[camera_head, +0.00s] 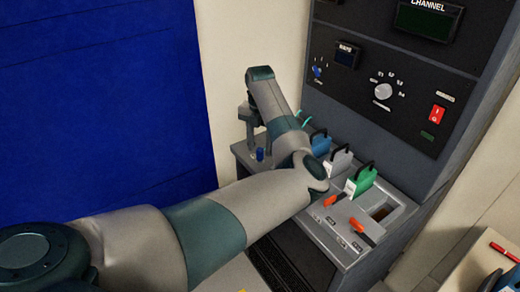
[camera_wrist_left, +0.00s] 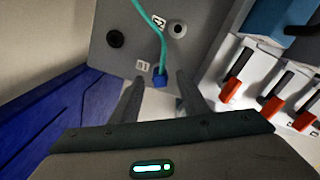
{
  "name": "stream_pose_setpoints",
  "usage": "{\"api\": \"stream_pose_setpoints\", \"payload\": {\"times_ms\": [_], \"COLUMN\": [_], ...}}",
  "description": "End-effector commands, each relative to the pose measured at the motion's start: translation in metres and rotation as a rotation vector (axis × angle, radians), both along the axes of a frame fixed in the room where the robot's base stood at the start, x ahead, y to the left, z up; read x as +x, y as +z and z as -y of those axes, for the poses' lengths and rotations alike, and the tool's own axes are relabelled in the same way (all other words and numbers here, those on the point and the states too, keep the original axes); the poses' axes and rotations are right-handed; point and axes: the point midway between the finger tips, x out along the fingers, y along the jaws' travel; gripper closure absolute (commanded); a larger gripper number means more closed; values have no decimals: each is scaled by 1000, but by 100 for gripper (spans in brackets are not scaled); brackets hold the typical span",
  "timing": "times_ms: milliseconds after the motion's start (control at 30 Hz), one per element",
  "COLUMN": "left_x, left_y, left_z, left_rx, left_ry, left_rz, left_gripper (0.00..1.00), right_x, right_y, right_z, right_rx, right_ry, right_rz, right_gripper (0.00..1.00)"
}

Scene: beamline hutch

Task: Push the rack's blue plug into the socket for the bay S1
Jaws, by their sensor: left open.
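The blue plug (camera_wrist_left: 160,79) with its teal cord (camera_wrist_left: 163,48) shows in the left wrist view near the grey panel's edge. My left gripper (camera_wrist_left: 162,86) is open, with one finger on each side of the plug; I cannot tell whether they touch it. A black round socket (camera_wrist_left: 115,39) and a grey-ringed socket (camera_wrist_left: 177,30) lie beyond the plug. A small label by the ringed socket seems to read S2; the label by the plug is too small to read. In the head view the blue plug (camera_head: 259,154) stands below my left gripper (camera_head: 253,136). My right gripper is out of view.
On the rack's ledge, blue (camera_head: 320,143), white (camera_head: 340,158) and green (camera_head: 361,180) modules with black handles stand in a row, with orange levers (camera_head: 361,228) in front. The control panel (camera_head: 390,90) rises behind. A blue wall panel (camera_head: 100,100) is at left.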

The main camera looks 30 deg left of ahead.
Motion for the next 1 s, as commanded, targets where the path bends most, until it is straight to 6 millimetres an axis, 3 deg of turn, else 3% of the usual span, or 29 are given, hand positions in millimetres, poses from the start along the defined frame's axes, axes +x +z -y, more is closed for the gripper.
{"api": "stream_pose_setpoints", "payload": {"times_ms": [267,500,700,1000], "left_x": [1,1,0,0], "left_y": [46,96,133,157], "left_z": [0,0,0,0], "left_rx": [2,1,-2,-1], "left_ry": [1,1,1,0], "left_rz": [4,4,3,-1], "left_gripper": [59,59,59,59], "right_x": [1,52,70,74], "right_y": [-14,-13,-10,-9], "right_z": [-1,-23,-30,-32], "right_rx": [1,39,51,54], "right_ry": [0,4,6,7], "right_rz": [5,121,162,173], "right_gripper": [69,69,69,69]}}
